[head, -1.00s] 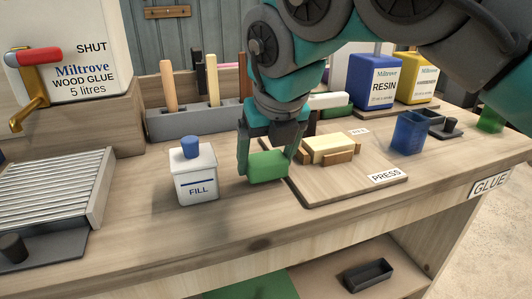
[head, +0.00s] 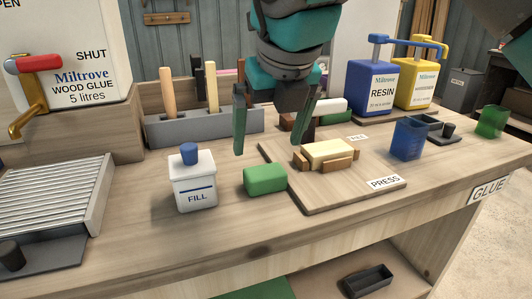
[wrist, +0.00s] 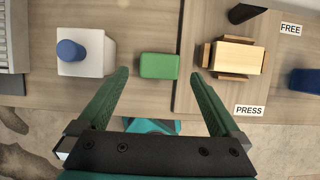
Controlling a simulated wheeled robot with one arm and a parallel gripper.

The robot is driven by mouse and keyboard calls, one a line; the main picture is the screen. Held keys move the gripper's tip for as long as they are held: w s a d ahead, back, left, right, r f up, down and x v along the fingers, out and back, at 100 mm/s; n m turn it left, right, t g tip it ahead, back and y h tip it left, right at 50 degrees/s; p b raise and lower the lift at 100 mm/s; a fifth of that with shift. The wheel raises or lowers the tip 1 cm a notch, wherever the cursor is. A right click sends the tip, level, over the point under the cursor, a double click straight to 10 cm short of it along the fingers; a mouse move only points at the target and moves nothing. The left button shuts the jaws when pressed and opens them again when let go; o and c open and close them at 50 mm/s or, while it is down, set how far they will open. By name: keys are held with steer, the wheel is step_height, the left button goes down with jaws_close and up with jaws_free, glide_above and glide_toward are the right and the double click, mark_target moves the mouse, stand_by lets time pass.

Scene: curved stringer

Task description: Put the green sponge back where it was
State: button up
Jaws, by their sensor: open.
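The green sponge (head: 265,179) lies flat on the bench top, between the white FILL bottle and the left edge of the press board. It also shows in the wrist view (wrist: 159,66), ahead of and between my fingers. My gripper (head: 272,130) is open and empty, raised above the bench behind and above the sponge in the head view. In the wrist view both green fingers (wrist: 160,82) stand wide apart, with nothing between them at the tips but the sponge lying below.
The white FILL bottle (head: 193,182) with a blue cap stands left of the sponge. The PRESS board (head: 340,190) holds a pale block (head: 328,151) between wooden cheeks. A blue cup (head: 408,138) and a green cup (head: 491,121) stand right. A grey tool rack (head: 205,124) is behind.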

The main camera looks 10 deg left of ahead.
steer(key=p+v, duration=0.1)
steer(key=v, duration=0.5)
steer(key=shift+r, duration=0.2)
